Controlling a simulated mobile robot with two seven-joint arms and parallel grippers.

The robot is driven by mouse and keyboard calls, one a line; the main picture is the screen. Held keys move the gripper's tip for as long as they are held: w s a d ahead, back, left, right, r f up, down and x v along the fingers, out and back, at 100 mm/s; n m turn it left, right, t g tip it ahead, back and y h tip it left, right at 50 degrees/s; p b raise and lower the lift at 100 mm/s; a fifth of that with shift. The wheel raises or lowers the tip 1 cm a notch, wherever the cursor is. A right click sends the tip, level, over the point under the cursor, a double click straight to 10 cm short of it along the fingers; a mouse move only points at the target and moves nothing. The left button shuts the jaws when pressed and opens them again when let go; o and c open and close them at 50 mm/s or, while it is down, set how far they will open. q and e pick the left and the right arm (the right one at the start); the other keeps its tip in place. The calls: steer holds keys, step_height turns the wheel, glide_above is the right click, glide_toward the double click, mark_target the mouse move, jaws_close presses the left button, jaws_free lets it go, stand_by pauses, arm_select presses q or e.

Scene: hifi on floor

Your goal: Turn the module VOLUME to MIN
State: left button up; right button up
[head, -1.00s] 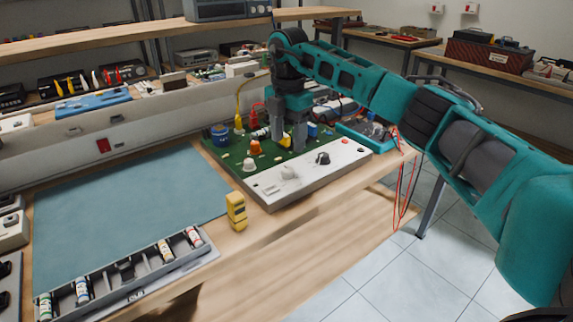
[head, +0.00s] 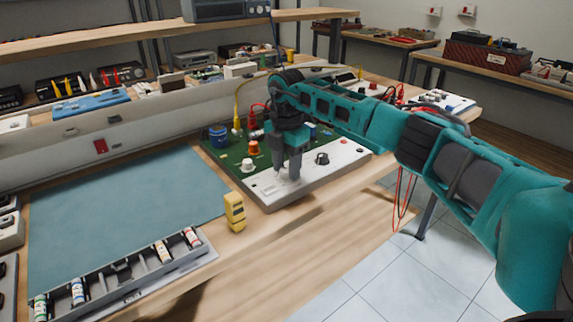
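The module is a green board (head: 228,156) with a white front panel (head: 341,158), lying on the wooden bench. A black knob (head: 322,158) stands on the panel's right half. My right gripper (head: 288,172) points down with its grey fingertips at the pale knob on the panel's left half. The fingers mostly hide that knob, and I cannot tell whether they touch or grip it. The lettering is too small to read, so I cannot tell which knob is VOLUME. My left gripper is out of view.
An orange knob (head: 253,148), a white knob (head: 248,166) and a blue round part (head: 217,137) stand on the board near my gripper. Yellow and red plugs with leads rise behind. A yellow device (head: 235,210) stands in front left. The blue-grey mat (head: 125,210) is clear.

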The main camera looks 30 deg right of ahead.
steer(key=c, duration=0.7)
steer(key=shift+r+n, duration=0.1)
steer(key=shift+n, duration=0.2)
